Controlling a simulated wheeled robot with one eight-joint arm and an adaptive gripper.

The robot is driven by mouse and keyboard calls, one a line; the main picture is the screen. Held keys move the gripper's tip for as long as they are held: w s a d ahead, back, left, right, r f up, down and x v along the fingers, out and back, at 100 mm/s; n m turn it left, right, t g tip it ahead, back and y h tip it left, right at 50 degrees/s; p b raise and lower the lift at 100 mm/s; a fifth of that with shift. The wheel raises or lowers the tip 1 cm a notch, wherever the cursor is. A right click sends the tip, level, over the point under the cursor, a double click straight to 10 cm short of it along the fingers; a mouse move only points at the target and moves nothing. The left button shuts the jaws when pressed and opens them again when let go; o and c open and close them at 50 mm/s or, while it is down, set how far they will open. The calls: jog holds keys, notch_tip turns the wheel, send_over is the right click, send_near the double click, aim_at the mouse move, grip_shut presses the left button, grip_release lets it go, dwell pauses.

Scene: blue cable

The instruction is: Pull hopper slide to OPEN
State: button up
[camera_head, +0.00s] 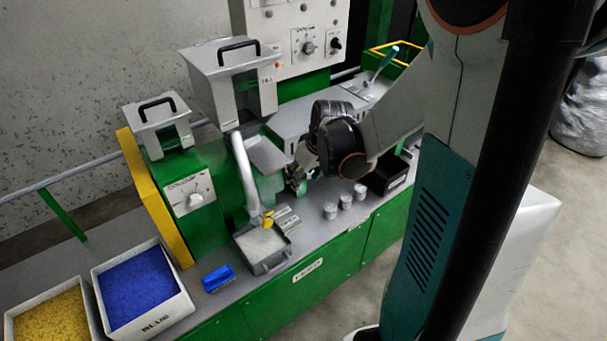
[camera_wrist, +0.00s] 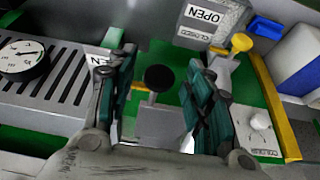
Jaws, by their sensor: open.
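My gripper (camera_wrist: 159,68) is open in the wrist view, with one dark green finger on each side of a round black knob (camera_wrist: 159,78). The knob sits on a metal piece in front of a green panel; the fingers look apart from it. It looks like the slide's handle, though I cannot be sure. An OPEN label (camera_wrist: 204,15) is on a grey plate at the top; another label is partly hidden behind the left finger. In the head view, my gripper (camera_head: 298,180) is beside the machine, right of and below the large grey hopper (camera_head: 205,88); the knob cannot be made out there.
A yellow knob (camera_wrist: 241,42) and a white dial (camera_wrist: 260,119) are right of the fingers. A round gauge (camera_wrist: 20,61) and slotted plate are left. In the head view, a tray of white pellets (camera_head: 262,243), small jars (camera_head: 345,200) and a black bin (camera_head: 388,180) occupy the bench.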

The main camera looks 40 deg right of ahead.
jog(key=shift+r, duration=0.1)
notch_tip(320, 180, up, 10)
dwell(0.5)
jog(key=shift+s+a, duration=0.1)
